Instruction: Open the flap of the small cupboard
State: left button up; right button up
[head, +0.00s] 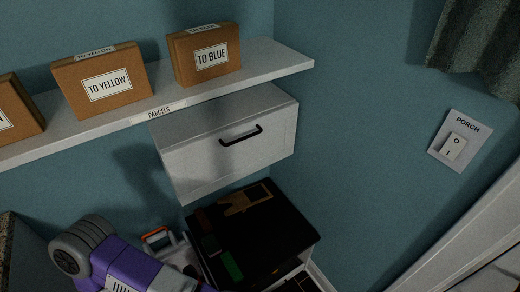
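The small cupboard (180,163) is a white wall box below the shelf, near the room's corner. Its front flap (270,152) looks shut, with the face flush against the box. A black bar handle (241,136) sits near the top edge of the flap, and nothing touches it. Neither of my grippers can be made out in the head view.
A white shelf (277,65) above carries the "TO YELLOW" box (105,84), the "TO BLUE" box (190,65) and another carton. Below stands a dark-topped unit (285,235). A purple-and-grey object (112,262) is lower left. A PORCH switch (454,147) is right.

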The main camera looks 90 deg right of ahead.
aim_at(197, 168)
jog(key=z, duration=4.15)
jog(key=k, duration=1.2)
jog(key=u, duration=0.8)
jog(key=i, duration=1)
jog(key=z, duration=0.05)
jog(key=k, duration=0.5)
jog(key=z, duration=0.85)
jog(key=i, duration=0.65)
jog(key=u, duration=0.05)
